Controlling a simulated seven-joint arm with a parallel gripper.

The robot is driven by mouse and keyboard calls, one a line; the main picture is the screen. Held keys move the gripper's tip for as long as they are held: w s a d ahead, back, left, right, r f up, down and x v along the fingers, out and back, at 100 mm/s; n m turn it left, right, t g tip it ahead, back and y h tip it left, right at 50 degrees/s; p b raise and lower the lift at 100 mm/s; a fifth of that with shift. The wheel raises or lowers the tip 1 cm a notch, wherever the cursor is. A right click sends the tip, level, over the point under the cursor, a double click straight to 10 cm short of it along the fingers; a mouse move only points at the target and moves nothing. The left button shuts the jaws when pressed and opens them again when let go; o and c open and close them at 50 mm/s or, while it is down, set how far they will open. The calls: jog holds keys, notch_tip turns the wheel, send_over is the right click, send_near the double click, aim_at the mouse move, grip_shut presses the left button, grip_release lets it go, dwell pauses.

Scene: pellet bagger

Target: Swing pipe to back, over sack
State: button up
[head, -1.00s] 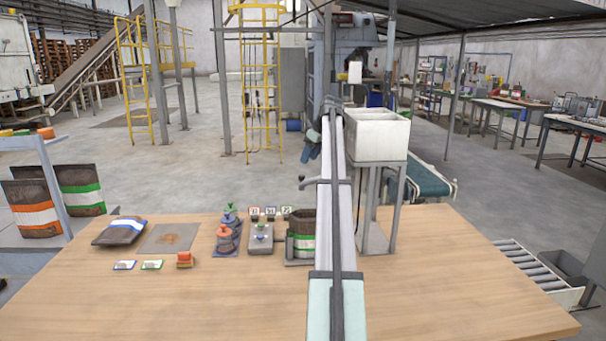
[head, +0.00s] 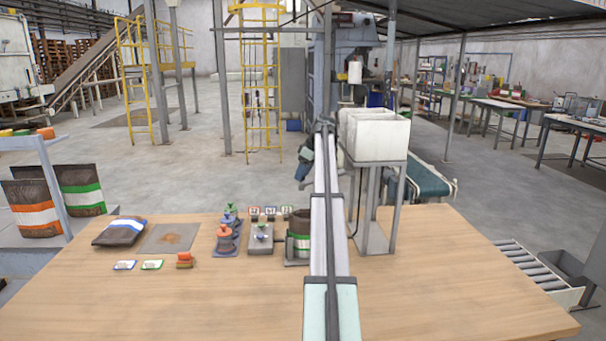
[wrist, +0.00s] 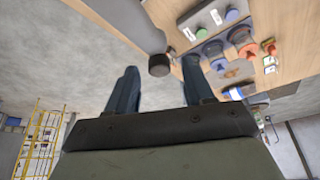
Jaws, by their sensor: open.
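The brown sack (head: 300,243) with a green and white band stands upright in a grey holder on the table, partly behind my arm in the head view. The pipe is hidden by my arm in the head view.
A white hopper (head: 376,137) on a grey stand (head: 374,235) rises close right of my arm. A grey block (head: 260,238) with knobs, stacked weights (head: 228,238) and a lying sack (head: 120,231) are left. The front table (head: 200,310) is clear.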

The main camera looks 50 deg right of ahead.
jog(key=shift+w+f, duration=0.1)
jog(key=shift+f, duration=0.2)
grip_shut()
dwell(0.5)
